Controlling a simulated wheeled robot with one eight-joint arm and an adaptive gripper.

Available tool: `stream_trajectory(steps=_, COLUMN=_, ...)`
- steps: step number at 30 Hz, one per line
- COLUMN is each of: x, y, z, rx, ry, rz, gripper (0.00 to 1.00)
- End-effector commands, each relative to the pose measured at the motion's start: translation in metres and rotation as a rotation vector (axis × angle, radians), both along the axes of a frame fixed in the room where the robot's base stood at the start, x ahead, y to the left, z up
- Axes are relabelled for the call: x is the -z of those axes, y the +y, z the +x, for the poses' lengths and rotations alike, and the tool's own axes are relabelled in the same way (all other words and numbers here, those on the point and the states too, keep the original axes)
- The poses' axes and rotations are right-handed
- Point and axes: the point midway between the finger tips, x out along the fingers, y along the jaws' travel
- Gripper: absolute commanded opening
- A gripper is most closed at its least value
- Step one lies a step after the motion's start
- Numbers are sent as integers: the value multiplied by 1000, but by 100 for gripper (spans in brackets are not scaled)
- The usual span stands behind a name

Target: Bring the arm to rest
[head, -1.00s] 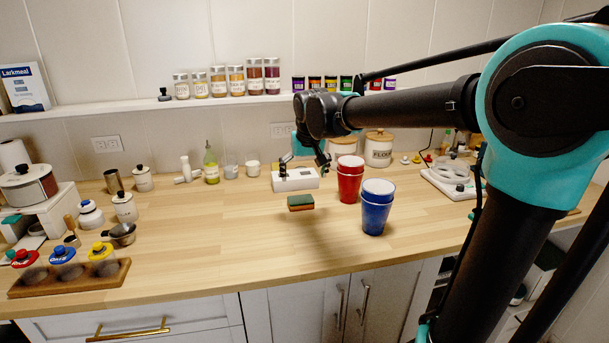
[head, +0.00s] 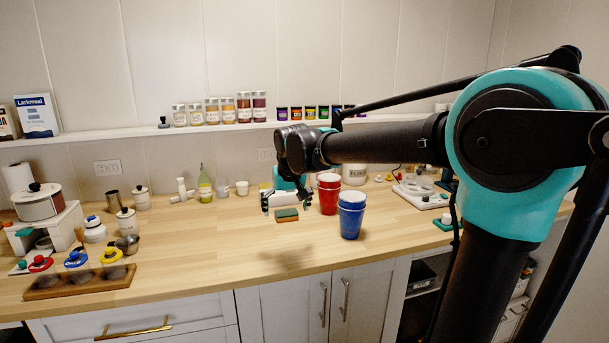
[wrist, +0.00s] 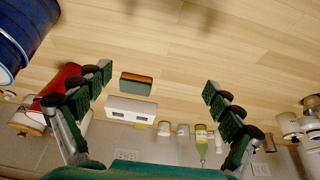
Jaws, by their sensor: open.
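My gripper (head: 286,198) hangs above the wooden counter (head: 200,240), near the sponge and left of the red cups. In the wrist view my gripper (wrist: 158,80) has its two fingers wide apart with nothing between them touching the pads. A green and orange sponge (head: 287,215) lies on the counter; it also shows beyond the fingertips in the wrist view (wrist: 136,84). The arm reaches in from the right side of the head view, its forearm about level.
Stacked red cups (head: 329,196) and stacked blue cups (head: 351,218) stand right of the gripper. A white block (wrist: 131,109) lies behind the sponge. A wooden rack (head: 80,283) is at the front left. The counter's middle left is clear.

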Motion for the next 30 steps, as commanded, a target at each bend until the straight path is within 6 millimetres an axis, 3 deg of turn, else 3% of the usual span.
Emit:
stream_trajectory(steps=10, x=24, y=-37, z=-12, rx=33, ry=4, rz=0, gripper=93)
stream_trajectory(steps=20, x=73, y=-107, z=-48, rx=97, ry=10, rz=-2, gripper=93)
stream_trajectory(steps=25, x=116, y=-160, z=-91, rx=155, ry=15, rz=-1, gripper=93)
stream_trajectory(steps=30, x=173, y=-215, z=-159, rx=227, ry=22, rz=0, gripper=93)
